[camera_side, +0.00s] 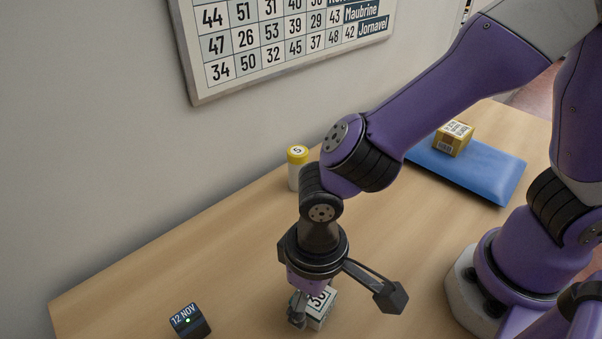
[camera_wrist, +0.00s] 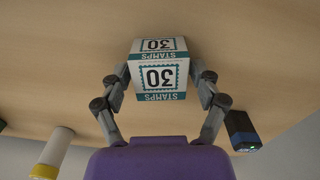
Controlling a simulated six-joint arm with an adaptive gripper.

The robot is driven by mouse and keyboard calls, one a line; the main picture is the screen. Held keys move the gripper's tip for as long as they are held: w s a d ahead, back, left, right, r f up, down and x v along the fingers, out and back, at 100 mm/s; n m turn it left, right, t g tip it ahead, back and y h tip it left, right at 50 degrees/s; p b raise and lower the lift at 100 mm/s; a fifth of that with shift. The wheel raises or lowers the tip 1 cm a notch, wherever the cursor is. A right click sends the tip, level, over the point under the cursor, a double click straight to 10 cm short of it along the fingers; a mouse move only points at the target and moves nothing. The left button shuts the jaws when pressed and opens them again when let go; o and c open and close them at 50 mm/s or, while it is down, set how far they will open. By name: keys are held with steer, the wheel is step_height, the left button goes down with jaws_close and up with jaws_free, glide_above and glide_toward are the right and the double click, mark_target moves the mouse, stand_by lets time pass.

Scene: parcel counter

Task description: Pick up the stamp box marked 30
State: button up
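The stamp box marked 30 (camera_side: 322,304) is a white carton with a teal stamp border, below my wrist near the front of the counter. In the wrist view the stamp box (camera_wrist: 161,78) sits between my two fingers, with "30" and "STAMPS" on two faces. My gripper (camera_wrist: 160,75) points down, with a grey fingertip against each side of the box. In the side view my gripper (camera_side: 309,308) partly covers the box. I cannot tell whether the box rests on the counter or is just above it.
A dark date block reading 12 NOV (camera_side: 189,321) stands to the left. A yellow-capped white cylinder marked 5 (camera_side: 297,167) stands near the wall. A blue mat (camera_side: 480,178) bears a yellow carton (camera_side: 454,138) at the back right. The counter between them is clear.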

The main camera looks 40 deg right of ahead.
steer(key=c, duration=0.4)
steer(key=shift+c, duration=0.2)
